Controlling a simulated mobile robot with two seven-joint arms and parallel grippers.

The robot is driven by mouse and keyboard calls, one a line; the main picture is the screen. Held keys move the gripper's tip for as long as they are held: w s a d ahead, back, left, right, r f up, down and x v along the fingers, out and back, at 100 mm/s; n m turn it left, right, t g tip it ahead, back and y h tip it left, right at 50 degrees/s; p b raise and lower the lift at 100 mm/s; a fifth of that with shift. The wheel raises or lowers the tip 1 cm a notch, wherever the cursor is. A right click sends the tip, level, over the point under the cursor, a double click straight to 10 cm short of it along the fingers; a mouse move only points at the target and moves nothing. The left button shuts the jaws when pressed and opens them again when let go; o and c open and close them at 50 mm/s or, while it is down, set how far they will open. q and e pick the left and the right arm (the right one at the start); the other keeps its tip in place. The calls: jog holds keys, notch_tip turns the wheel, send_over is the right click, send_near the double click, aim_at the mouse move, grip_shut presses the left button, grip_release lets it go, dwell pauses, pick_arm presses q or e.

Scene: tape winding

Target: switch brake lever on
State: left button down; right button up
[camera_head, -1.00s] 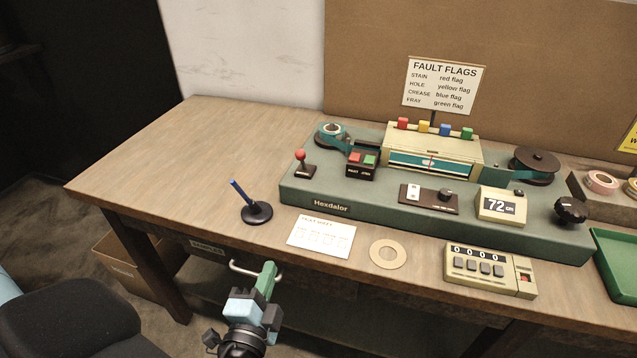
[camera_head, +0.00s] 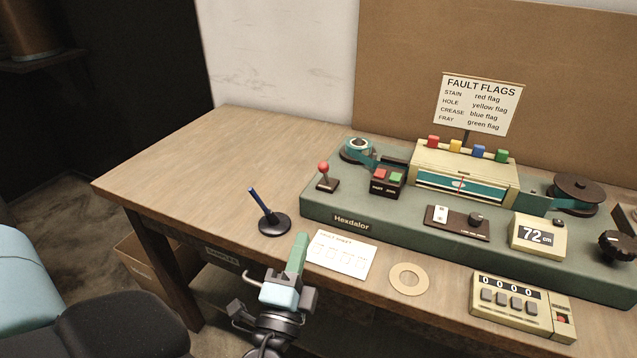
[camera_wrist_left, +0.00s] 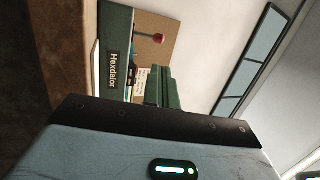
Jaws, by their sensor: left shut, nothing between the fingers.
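The brake lever (camera_head: 323,175) has a red ball knob on a short stem over a dark base. It stands at the left end of the green Hexdalor machine (camera_head: 318,207) on the bench. Its knob also shows in the left wrist view (camera_wrist_left: 157,37), just beyond my fingers. My left gripper (camera_head: 298,247) is shut and empty, at the bench's front edge, in front of and below the lever and apart from it. Its green fingers (camera_wrist_left: 160,88) show in the left wrist view. My right gripper is in neither view.
A blue pen in a black stand (camera_head: 273,222) is left of my left gripper. The bench's left part is clear.

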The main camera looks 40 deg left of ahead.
aim_at(322, 171)
pick_arm(q)
jog(key=p+x, duration=0.5)
jog(key=x, duration=0.7)
jog(key=shift+w+a+r, duration=0.1)
jog(key=shift+w+r, duration=0.1)
jog(key=shift+w+a, duration=0.2)
jog(key=shift+w, duration=0.25)
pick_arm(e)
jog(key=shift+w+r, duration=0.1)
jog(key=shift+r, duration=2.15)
